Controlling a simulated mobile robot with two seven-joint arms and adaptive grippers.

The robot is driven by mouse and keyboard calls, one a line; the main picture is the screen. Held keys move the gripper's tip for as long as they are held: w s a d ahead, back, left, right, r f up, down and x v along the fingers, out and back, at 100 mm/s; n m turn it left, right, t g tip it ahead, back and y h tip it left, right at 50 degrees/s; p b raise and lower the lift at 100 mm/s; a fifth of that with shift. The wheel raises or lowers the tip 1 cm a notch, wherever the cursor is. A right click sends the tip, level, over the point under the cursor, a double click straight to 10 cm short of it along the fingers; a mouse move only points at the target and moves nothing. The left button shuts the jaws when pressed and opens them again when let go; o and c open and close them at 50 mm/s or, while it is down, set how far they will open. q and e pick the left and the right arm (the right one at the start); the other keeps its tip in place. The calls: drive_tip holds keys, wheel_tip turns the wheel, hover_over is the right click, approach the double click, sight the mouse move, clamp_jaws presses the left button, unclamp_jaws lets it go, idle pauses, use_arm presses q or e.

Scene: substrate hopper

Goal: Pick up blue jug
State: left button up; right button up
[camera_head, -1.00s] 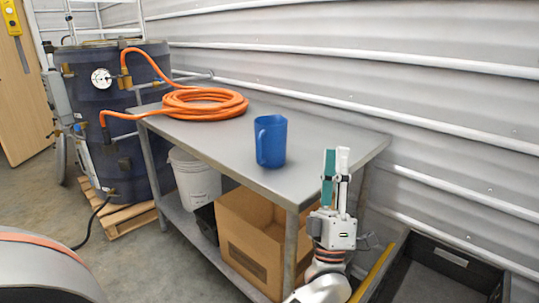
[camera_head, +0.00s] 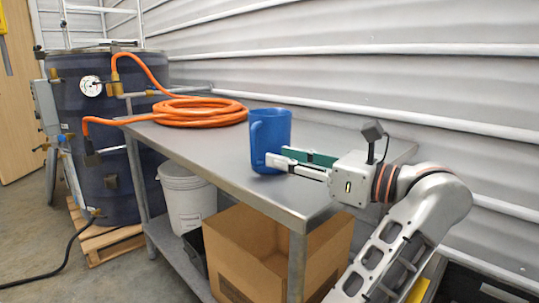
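The blue jug (camera_head: 274,133) stands upright on the grey metal table (camera_head: 218,150), with its handle on the left side. The near white finger overlaps the lower right front of the jug in the picture. The far finger, with a green inner face, ends by the jug's right side. The fingers look apart; I cannot tell whether either touches the jug.
A coiled orange hose (camera_head: 200,111) lies on the table behind the jug, running to a dark drum (camera_head: 100,140) at left. A cardboard box (camera_head: 250,255) and a white bucket (camera_head: 187,197) are on the lower shelf. A corrugated wall (camera_head: 400,80) stands behind the table.

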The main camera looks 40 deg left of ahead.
sight(266, 143)
use_arm(q)
drive_tip(key=shift+a, duration=1.2)
drive_tip(key=a, duration=0.1)
drive_tip(key=a+b, duration=0.1)
drive_tip(key=a, duration=0.2)
drive_tip(key=shift+w+r+b, duration=0.2)
drive_tip(key=shift+r+b, duration=0.1)
drive_tip(key=shift+r, duration=0.05)
drive_tip(key=shift+a+r, duration=0.15)
drive_tip(key=shift+a, duration=0.5)
drive_tip(key=shift+s+r, duration=0.1)
use_arm(e)
drive_tip(key=shift+s+a+f+m, duration=0.1)
drive_tip(key=shift+s+a+m, duration=0.1)
drive_tip(key=shift+a+m, duration=0.35)
drive_tip(key=shift+s+a+f+m, duration=0.1)
drive_tip(key=shift+s+a+m, duration=0.05)
drive_tip(key=shift+a+m, duration=0.4)
use_arm(q)
clamp_jaws()
